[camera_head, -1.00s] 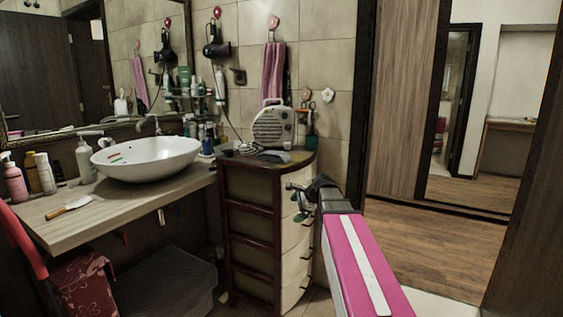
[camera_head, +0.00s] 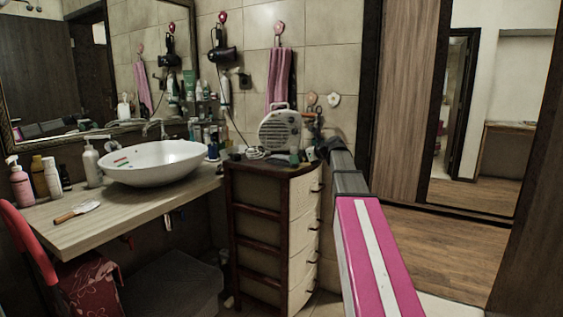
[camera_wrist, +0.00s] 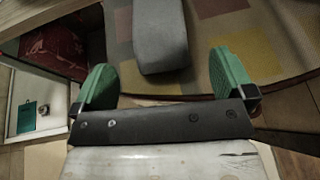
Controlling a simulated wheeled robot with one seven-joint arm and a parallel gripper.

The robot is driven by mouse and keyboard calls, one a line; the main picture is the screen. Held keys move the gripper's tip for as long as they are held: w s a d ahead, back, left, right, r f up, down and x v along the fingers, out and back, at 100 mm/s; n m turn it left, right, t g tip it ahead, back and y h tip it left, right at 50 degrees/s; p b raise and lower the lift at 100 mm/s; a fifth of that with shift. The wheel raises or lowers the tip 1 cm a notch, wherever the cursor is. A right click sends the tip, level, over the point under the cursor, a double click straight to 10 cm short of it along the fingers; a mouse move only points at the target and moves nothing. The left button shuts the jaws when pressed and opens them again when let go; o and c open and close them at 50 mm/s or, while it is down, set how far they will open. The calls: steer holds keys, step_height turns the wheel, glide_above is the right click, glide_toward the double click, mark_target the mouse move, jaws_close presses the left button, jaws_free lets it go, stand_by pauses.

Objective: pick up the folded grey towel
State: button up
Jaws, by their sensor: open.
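A grey, long, soft-edged block (camera_wrist: 160,38), which looks like the folded grey towel, lies on a patterned surface in the wrist view. Its far end is cut off by the top edge. My gripper (camera_wrist: 164,82) has its green fingers spread wide, with nothing between the tips. The near end of the grey block lies ahead of the gap, between the fingers in the picture. I cannot tell the height gap. In the head view my gripper (camera_head: 302,157) is at the cabinet top, beside the heater, and I cannot make out the towel there.
A pale fan heater (camera_head: 280,132) stands on the dark-framed drawer cabinet (camera_head: 272,170). A pink towel (camera_head: 279,80) hangs behind it. A white basin (camera_head: 150,162) and bottles stand on the counter (camera_head: 130,212) at left. Open wooden floor (camera_head: 430,250) lies at right.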

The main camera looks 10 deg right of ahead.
mark_target(282, 159)
steer(key=shift+x, duration=3.45)
steer(key=shift+w+r, duration=0.1)
steer(key=shift+r, duration=0.05)
steer(key=c, duration=1)
